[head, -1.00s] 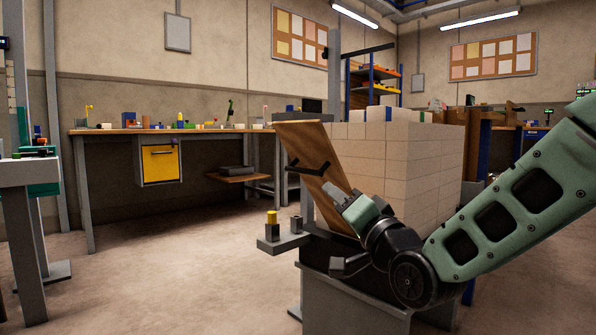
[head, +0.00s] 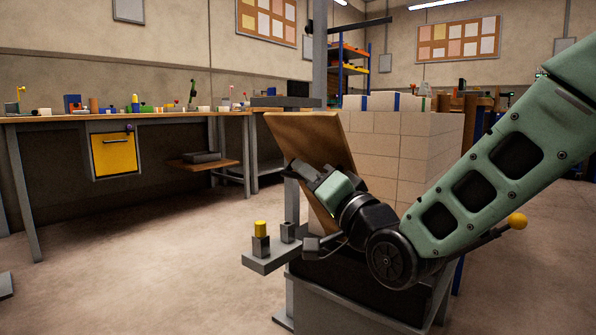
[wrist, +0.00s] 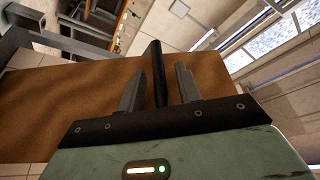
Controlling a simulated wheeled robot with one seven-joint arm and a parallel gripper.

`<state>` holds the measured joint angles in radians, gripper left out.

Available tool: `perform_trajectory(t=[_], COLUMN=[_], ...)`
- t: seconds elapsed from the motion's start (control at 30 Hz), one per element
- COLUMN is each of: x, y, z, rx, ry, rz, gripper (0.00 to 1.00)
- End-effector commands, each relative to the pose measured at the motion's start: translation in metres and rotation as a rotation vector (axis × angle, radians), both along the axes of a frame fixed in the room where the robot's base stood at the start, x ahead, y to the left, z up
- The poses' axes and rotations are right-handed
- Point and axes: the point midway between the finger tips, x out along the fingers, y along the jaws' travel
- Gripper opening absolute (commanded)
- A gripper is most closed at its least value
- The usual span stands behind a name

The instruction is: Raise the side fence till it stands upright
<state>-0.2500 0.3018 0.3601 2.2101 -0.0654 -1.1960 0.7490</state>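The side fence (head: 308,140) is a wooden board beside the stack of reams, its top leaning out to the left. It fills much of the wrist view (wrist: 50,105) as a brown face. Its dark handle bar (wrist: 157,60) stands between the two fingers of my gripper (wrist: 160,72), with a visible gap on each side. The fingers are apart, so my gripper is open around the handle. In the head view my gripper (head: 312,173) is at the board's face, and my wrist hides the board's lower part and most of the handle.
The stack of pale reams (head: 385,155) stands right behind the fence. A grey bracket with a yellow-topped peg (head: 261,229) juts out at lower left. A yellow knob (head: 517,220) shows at right. A workbench (head: 120,115) runs along the back wall.

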Motion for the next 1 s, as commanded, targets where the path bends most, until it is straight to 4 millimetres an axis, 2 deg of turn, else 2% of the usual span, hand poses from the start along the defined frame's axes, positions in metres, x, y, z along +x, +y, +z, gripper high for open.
perform_trajectory(t=[0.3,0.33,0.43,0.77,1.0], x=[-0.001,-0.001,-0.001,0.003,0.023], y=[-0.001,-0.001,-0.001,-0.003,-0.019], z=[0.000,0.000,0.000,0.007,0.031], rx=[0.000,0.000,0.000,0.012,0.076], ry=[0.000,0.000,0.000,0.016,0.101], rz=[0.000,0.000,0.000,-0.001,-0.004], gripper=[0.34,0.29,0.01,0.00,0.00])
